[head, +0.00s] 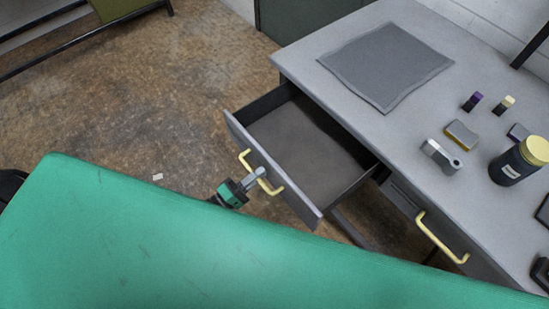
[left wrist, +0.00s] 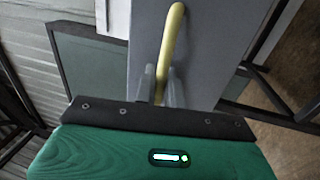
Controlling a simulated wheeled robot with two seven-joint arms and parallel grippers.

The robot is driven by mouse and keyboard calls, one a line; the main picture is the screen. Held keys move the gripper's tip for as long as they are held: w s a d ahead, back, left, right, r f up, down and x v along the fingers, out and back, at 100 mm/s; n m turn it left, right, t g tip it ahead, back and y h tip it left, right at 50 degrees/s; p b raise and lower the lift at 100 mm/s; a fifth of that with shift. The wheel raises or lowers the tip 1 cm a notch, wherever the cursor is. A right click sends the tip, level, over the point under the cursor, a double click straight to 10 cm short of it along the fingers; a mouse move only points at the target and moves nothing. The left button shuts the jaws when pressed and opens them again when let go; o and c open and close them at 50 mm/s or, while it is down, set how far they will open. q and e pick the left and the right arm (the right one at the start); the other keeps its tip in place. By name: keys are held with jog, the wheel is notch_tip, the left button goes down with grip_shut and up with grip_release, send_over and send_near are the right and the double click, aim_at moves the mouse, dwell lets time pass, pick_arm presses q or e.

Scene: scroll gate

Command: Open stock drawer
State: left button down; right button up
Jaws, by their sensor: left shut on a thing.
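The grey drawer (head: 310,150) at the left of the desk is pulled out, and its inside looks empty. Its front carries a yellow bar handle (head: 268,182). My left gripper (head: 258,175) is shut on this handle near its middle. In the left wrist view the fingers (left wrist: 158,85) close around the yellow handle (left wrist: 170,40) in front of the grey drawer front (left wrist: 210,50). A second drawer with a yellow handle (head: 440,239) sits to the right and looks shut. My right gripper is not in view.
The grey desk (head: 330,45) holds a dark grey mat (head: 386,66), a dark jar with a yellow lid (head: 520,160), a metal block (head: 441,156) and several small items at the right. Brown floor (head: 150,110) lies open left of the drawer.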

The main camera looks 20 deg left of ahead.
pick_arm(q)
jog(key=shift+r+v, duration=0.1)
jog(key=shift+v, duration=0.5)
jog(key=shift+r+v, duration=0.15)
jog(key=shift+v, duration=0.5)
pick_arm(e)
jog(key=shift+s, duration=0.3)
pick_arm(q)
jog(key=c, duration=1.6)
grip_release()
jog(key=shift+c, duration=0.2)
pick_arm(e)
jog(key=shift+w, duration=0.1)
